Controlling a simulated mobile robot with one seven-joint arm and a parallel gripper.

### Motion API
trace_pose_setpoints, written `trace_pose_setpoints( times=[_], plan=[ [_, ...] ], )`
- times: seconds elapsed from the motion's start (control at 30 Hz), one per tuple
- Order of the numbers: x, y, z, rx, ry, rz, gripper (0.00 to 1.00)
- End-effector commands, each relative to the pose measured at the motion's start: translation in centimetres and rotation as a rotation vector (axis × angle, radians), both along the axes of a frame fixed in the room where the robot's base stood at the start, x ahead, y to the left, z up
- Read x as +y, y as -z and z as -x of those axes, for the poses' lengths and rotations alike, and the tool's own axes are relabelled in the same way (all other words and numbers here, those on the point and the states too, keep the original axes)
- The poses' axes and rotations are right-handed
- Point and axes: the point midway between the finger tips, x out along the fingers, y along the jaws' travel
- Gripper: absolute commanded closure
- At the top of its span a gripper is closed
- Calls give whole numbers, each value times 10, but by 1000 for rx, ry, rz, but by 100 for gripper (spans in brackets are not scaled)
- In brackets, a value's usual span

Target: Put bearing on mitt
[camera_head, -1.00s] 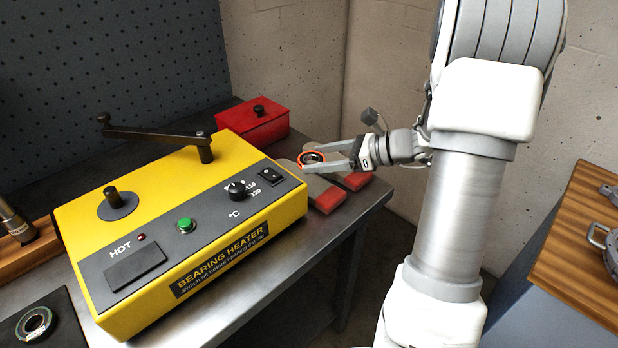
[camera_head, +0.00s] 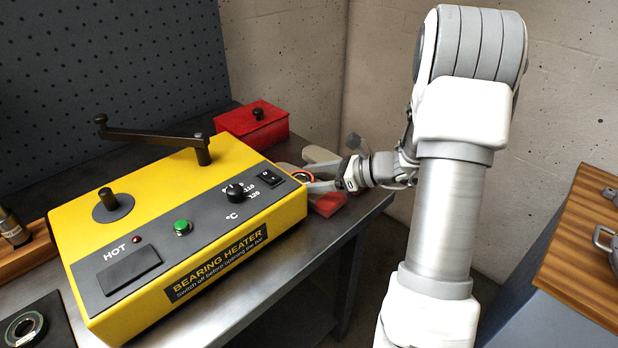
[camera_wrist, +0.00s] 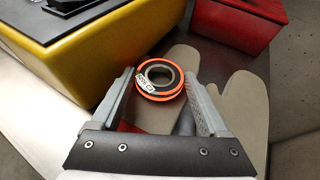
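The bearing (camera_wrist: 160,78), a dark ring with an orange band and a small white label, sits between the fingers of my gripper (camera_wrist: 160,88) in the wrist view. Both fingers appear to touch its sides. In the head view the bearing (camera_head: 303,177) is partly hidden by my gripper (camera_head: 312,180) and the heater's corner. The beige mitts (camera_wrist: 242,105) with red cuffs (camera_head: 329,204) lie on the bench. The bearing is over the left mitt (camera_wrist: 182,60); I cannot tell whether it touches it.
The yellow bearing heater (camera_head: 185,225) stands close to the left of my gripper. A red lidded box (camera_head: 252,124) stands behind the mitts. Another ring (camera_head: 25,328) lies on a dark mat at lower left. The bench's right edge is close to the mitts.

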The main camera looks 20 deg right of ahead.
Motion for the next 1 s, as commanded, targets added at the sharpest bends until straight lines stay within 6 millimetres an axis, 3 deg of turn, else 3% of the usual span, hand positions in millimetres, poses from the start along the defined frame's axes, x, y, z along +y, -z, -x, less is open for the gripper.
trace_pose_setpoints(
  times=[0.43, 1.0],
  plan=[
    [-2, -6, 1, 0, 1, 2, 12],
    [-77, -46, 64, 0, 3, 2, 12]
  ],
)
